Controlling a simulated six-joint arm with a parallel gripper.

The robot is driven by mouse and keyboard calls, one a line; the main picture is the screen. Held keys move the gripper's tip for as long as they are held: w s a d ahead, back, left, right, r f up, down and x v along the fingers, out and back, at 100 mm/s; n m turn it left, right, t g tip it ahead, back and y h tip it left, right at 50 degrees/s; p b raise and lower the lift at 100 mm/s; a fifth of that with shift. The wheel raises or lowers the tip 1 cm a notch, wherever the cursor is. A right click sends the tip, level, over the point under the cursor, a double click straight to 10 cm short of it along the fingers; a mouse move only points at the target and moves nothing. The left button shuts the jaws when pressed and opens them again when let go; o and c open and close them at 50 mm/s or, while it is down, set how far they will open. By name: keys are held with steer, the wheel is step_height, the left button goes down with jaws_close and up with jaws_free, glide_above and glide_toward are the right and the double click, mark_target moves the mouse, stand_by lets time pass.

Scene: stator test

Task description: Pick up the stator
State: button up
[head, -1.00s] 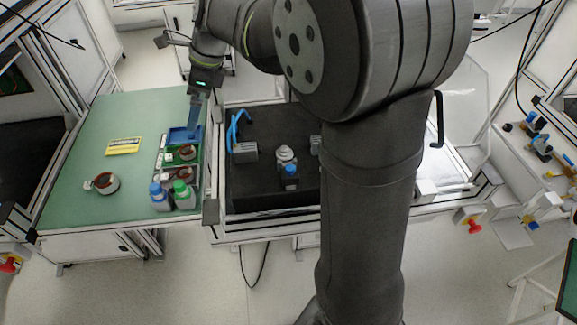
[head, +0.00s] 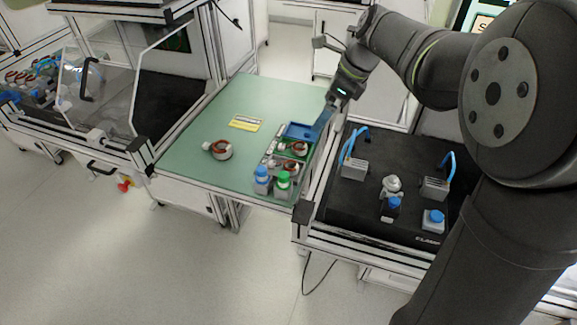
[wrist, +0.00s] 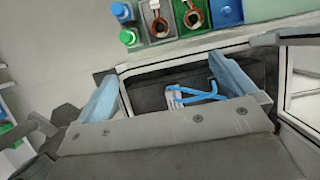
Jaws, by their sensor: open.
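A stator (head: 221,151), a dark ring with reddish copper windings, lies alone on the green table top (head: 190,170) in the head view. Another stator (head: 297,148) sits in the tray with coloured compartments at the table's right side. The wrist view shows two copper-wound stators at the top, one in a green compartment (wrist: 194,16) and one in a grey compartment (wrist: 159,26). My gripper (head: 318,132) is above the right edge of the table, beside the tray. In the wrist view my gripper (wrist: 165,66) has its two blue fingers wide apart, with nothing between them.
A blue bin (head: 299,130) is at the tray's far end. Blue-capped (head: 262,178) and green-capped (head: 283,181) bottles stand at its near end. A yellow label (head: 245,123) lies on the table. The black bench (head: 340,208) at right holds several fixtures with blue tubes.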

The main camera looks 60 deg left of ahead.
steer(key=shift+c, duration=0.2)
steer(key=c, duration=1.4)
steer(key=n+t+h, duration=0.3)
steer(key=n, duration=1.5)
glide_above(297, 165)
step_height(297, 165, down, 4)
steer(key=f, duration=1.1)
steer(key=shift+s+d+f, duration=0.2)
steer(key=shift+f, duration=0.2)
steer(key=shift+w+a+f, duration=0.1)
steer(key=shift+f, duration=1.2)
steer(key=shift+w+a+f, duration=0.1)
steer(key=shift+f, duration=1.2)
